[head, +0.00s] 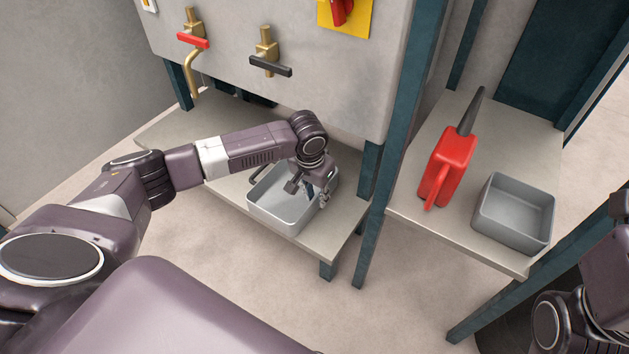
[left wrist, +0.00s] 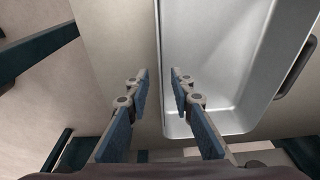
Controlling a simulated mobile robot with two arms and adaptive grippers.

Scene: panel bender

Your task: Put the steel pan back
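The steel pan (head: 268,214), a light grey rectangular pan with a dark handle at its left end, sits on the low shelf below the wall panel in the head view. It also shows in the left wrist view (left wrist: 220,60), with its handle at the right. My left gripper (head: 317,192) points down at the pan's right-hand side. In the left wrist view its two blue-padded fingers (left wrist: 160,76) are apart, one on each side of the pan's wall in the picture. I cannot tell whether they touch it. Part of the pan is hidden behind my gripper.
A side table (head: 408,207) at the right holds a red can with a dark spout (head: 450,165) and a darker grey open tray (head: 510,235). A teal post (head: 385,180) stands between shelf and table. Taps with a red lever (head: 193,41) and a black lever (head: 270,67) hang above.

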